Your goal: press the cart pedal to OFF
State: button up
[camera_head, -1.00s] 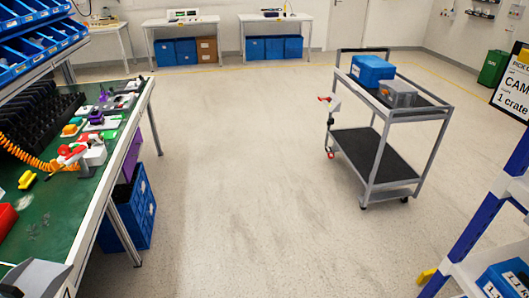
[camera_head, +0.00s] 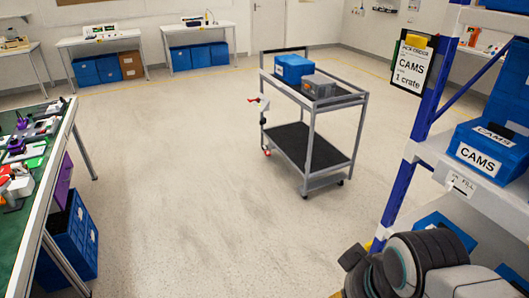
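The grey cart (camera_head: 312,172) with two dark shelves stands on the open floor ahead, beyond the workbench and the rack. A small red part (camera_head: 267,152), which looks like the pedal, is low on the cart's left end, near the lower shelf. It is too small to tell its position or any OFF mark. A red and white fitting (camera_head: 260,103) sits higher on the same end. My arm shows at the bottom right, far from the cart. My gripper cannot be made out.
A green workbench (camera_head: 35,200) with blue bins (camera_head: 70,240) below stands at left. A blue-post rack (camera_head: 408,170) with CAMS crates stands close at right. The cart carries a blue crate (camera_head: 294,68) and a grey box (camera_head: 318,86). The floor between is clear.

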aim_at(264, 148)
jog(key=i+j+u, duration=0.15)
jog(key=i+u, duration=0.15)
jog(key=i, duration=0.45)
jog(key=i+u, duration=0.2)
jog(key=i, duration=3.35)
jog(key=i+u, duration=0.2)
jog(key=i, duration=0.35)
jog(key=i+l+u, duration=0.25)
jog(key=i, duration=0.25)
jog(key=i+l+u, duration=0.2)
jog(key=i, duration=0.3)
